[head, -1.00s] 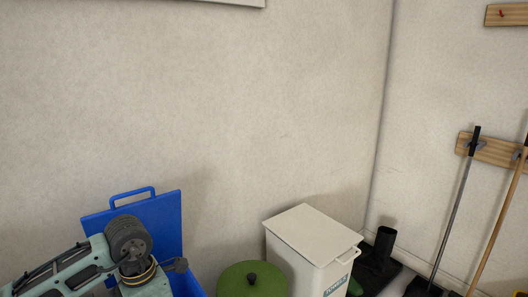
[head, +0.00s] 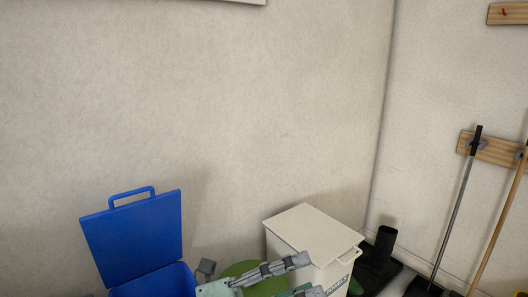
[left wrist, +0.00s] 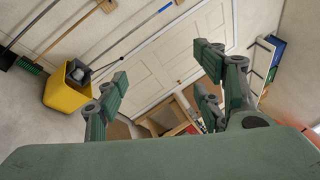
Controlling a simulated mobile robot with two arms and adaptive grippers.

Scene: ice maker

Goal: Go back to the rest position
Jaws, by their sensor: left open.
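My left gripper (head: 306,276) is at the bottom middle of the head view, in front of a green round lid and a white bin. Its grey and green fingers are spread apart with nothing between them. In the left wrist view the same gripper (left wrist: 160,68) shows open and empty, facing a pale door across the room. My right gripper is in neither view.
A blue bin (head: 135,235) with its lid up stands at left. A white lidded bin (head: 300,240) and green lid (head: 240,268) are near the gripper. Long-handled tools (head: 460,195) hang at right. A yellow bucket (left wrist: 66,92) shows in the wrist view.

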